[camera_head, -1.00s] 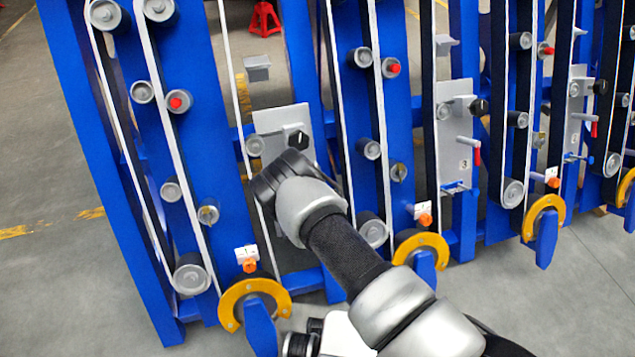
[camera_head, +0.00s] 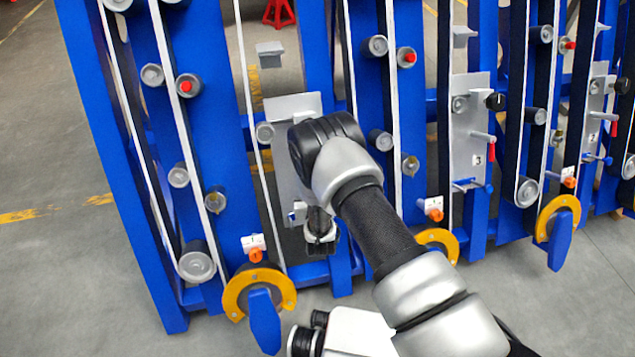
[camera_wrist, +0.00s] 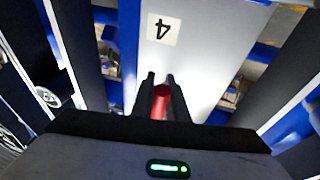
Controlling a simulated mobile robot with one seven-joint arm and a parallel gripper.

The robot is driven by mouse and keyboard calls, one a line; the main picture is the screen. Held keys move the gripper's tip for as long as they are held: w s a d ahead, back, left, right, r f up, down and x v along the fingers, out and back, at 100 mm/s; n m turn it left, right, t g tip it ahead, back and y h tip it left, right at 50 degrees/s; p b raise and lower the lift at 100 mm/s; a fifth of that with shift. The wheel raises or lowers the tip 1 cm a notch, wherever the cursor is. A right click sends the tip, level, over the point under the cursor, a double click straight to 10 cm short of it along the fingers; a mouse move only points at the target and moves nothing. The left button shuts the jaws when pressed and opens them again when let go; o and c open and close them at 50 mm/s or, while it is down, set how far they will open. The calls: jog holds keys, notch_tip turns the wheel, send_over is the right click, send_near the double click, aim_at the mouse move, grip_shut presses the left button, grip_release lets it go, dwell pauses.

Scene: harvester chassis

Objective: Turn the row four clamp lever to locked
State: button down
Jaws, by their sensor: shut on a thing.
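The row four plate (camera_head: 287,190) is the grey panel on the nearest blue frame, partly hidden behind my arm in the head view. Its label "4" (camera_wrist: 162,29) shows rotated in the wrist view. The red-handled clamp lever (camera_wrist: 160,102) lies between the two dark fingers of my gripper (camera_wrist: 161,82), which is shut on it. In the head view my gripper (camera_head: 320,240) is in front of the plate's lower part, and the lever is hidden there. The lever's pivot and its exact angle cannot be made out.
The row three plate (camera_head: 468,130) to the right has a similar red-handled lever (camera_head: 491,150) hanging down. An orange knob (camera_head: 256,255) and a yellow ring (camera_head: 238,300) sit low on the near frame. Bare floor (camera_head: 60,270) lies to the left.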

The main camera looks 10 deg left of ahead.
dwell(0.4)
jog(key=c, duration=1.7)
grip_release()
jog(key=p+v, duration=0.4)
jog(key=v, duration=1.3)
jog(key=shift+s+d+r, duration=0.1)
jog(key=shift+s+r, duration=0.05)
jog(key=shift+s, duration=0.05)
